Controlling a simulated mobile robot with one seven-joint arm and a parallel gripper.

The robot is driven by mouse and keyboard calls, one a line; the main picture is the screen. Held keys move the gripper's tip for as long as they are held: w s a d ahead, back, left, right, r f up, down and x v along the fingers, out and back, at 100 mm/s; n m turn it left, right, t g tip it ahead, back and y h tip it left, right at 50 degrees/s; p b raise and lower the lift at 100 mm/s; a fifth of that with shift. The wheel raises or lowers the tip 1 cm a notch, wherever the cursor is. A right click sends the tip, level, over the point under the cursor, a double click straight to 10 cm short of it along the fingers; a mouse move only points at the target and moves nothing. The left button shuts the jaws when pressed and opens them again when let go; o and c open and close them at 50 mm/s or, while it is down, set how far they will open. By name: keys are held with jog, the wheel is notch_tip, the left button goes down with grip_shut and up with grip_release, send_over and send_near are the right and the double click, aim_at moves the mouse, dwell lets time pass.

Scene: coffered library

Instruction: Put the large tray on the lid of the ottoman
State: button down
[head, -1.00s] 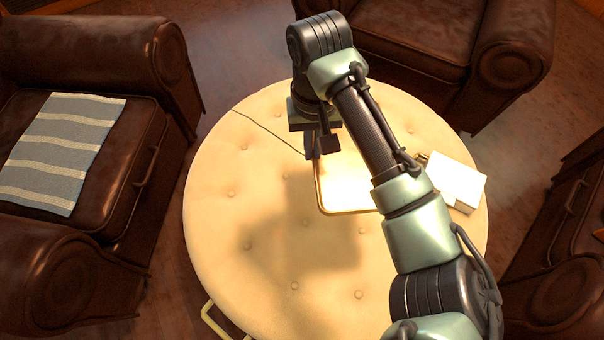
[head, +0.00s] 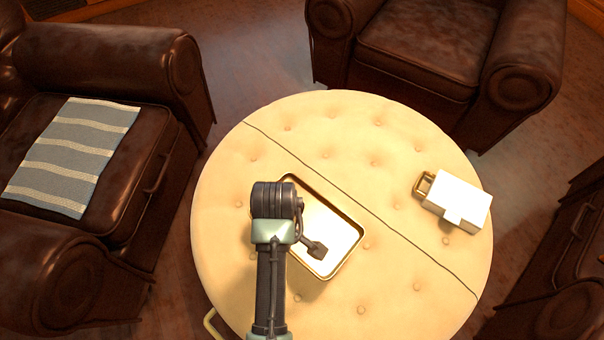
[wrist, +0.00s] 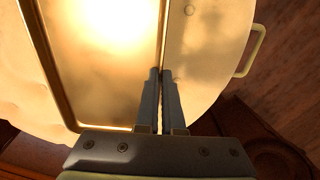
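The large tray (head: 345,228), shiny with a thin brass rim, is over the near-left half of the round cream ottoman (head: 400,150), just on the near side of the dark seam. The tray looks level; I cannot tell whether it touches the cushion. In the wrist view, my gripper (wrist: 161,75) has its two fingers close together around the rim of the tray (wrist: 60,60). In the head view my wrist hides the fingers and the tray's left side.
A white box with a brass handle (head: 458,203) stands on the ottoman's right side, beyond the seam. A brass handle (head: 211,323) sticks out at the ottoman's near-left edge. Brown leather armchairs (head: 425,45) stand around; a striped grey cloth (head: 72,155) lies on the left one.

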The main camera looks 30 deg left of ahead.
notch_tip(320, 180, down, 10)
jog(key=b, duration=0.4)
jog(key=shift+r, duration=0.1)
jog(key=shift+f, duration=0.2)
jog(key=c, duration=1)
grip_release()
jog(key=shift+s, duration=0.1)
jog(key=shift+c, duration=0.2)
notch_tip(320, 180, up, 12)
jog(key=p, duration=0.5)
jog(key=shift+r, duration=0.25)
